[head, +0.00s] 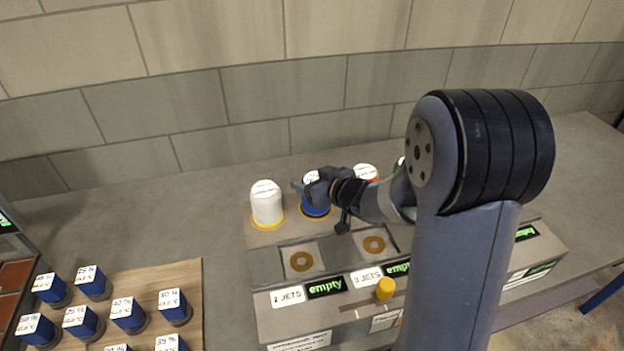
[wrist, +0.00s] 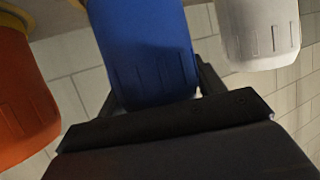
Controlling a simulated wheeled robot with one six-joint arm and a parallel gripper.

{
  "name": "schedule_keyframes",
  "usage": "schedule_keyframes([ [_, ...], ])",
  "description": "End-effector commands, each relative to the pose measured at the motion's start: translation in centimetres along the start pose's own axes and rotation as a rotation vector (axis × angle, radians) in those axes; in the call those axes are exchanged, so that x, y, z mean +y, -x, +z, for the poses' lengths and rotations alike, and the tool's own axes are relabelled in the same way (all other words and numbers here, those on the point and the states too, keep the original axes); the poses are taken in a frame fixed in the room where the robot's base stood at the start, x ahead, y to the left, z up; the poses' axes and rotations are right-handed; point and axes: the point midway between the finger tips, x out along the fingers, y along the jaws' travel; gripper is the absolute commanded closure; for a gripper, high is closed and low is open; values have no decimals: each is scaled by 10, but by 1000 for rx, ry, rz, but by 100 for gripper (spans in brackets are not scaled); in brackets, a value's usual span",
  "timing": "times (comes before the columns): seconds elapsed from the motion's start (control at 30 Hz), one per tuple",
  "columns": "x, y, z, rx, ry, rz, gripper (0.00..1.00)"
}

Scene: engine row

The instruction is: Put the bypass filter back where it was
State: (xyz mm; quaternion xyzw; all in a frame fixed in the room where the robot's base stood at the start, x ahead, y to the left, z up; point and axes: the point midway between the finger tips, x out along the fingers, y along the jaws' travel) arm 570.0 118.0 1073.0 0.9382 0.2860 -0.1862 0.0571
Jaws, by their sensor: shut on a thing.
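My gripper (head: 314,188) is at the back row of the grey bench unit (head: 275,325). It is shut on a blue canister (head: 316,210) with a pale top, and the blue body shows between the jaws in the wrist view (wrist: 148,50). The blue canister looks upright, with yellow at its base; whether it is fully seated I cannot tell. No readable label names the bypass filter. In front are two empty recesses with brass rings, the left one (head: 301,261) by a "2 JETS" label and the right one (head: 373,245) by a "3 JETS" label. Both have green "empty" displays.
A white canister (head: 266,205) stands close left of the blue one, and an orange-red one (head: 366,172) close right. A green one is mostly hidden by my arm. A yellow knob (head: 384,288) sticks up in front. Several blue labelled blocks stand on a wooden board (head: 190,275) at left.

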Motion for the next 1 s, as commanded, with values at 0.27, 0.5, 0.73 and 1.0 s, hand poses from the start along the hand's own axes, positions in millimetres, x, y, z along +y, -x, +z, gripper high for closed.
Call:
schedule_keyframes([
  [0.27,0,0,1,0,0,0,16],
  [0.5,0,0,1,0,0,0,14],
  [0.73,1,14,-2,1,0,3,14],
  [1.0,1,66,-2,0,0,4,14],
])
